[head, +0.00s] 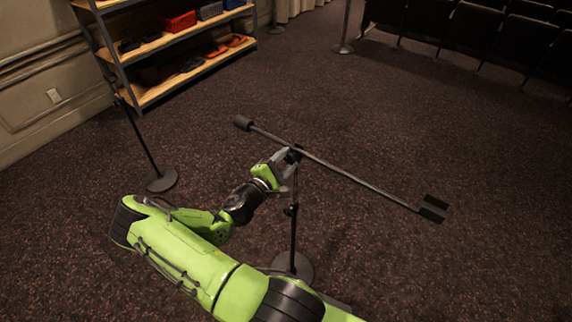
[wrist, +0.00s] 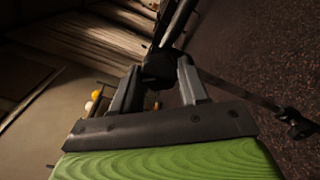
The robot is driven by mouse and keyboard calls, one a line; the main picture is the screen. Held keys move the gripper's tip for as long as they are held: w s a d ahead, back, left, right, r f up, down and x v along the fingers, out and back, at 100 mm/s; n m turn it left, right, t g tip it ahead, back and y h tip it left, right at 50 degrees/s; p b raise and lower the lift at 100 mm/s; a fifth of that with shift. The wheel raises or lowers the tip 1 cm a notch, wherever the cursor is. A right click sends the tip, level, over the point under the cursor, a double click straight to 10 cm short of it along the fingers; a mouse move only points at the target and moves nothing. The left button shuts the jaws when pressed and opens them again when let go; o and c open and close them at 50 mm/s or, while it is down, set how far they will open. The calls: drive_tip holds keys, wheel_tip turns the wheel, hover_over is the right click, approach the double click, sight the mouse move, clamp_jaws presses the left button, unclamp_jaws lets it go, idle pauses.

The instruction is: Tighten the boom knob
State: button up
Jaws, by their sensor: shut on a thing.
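A boom stand stands in front of me in the head view, with a long grey boom (head: 355,178) lying across its top. The boom has a dark counterweight (head: 243,123) at its upper left end and a dark forked clip (head: 433,208) at its lower right end. My gripper (head: 288,157) is at the joint where the boom meets the upright pole (head: 293,225). In the wrist view my gripper (wrist: 160,85) has its two fingers on either side of the dark boom knob (wrist: 158,66), shut on it. The fingers partly hide the knob.
A shelf unit (head: 180,55) with bins and small items stands at the back left. Another stand with a round base (head: 162,180) is left of my arm. Dark seats (head: 480,30) line the back right. The carpet right of the boom is clear.

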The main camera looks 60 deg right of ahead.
drive_tip(key=m+b, duration=0.3)
drive_tip(key=m, duration=0.2)
drive_tip(key=shift+f+b, duration=0.15)
drive_tip(key=shift+b, duration=0.2)
drive_tip(key=shift+m+b, duration=0.75)
drive_tip(key=shift+m, duration=0.25)
drive_tip(key=o, duration=1.1)
drive_tip(key=shift+r, duration=0.2)
drive_tip(key=shift+c, duration=0.2)
drive_tip(key=w+a, duration=0.2)
drive_tip(key=a, duration=1.3)
drive_tip(key=shift+w+a, duration=0.3)
drive_tip(key=shift+a, duration=0.05)
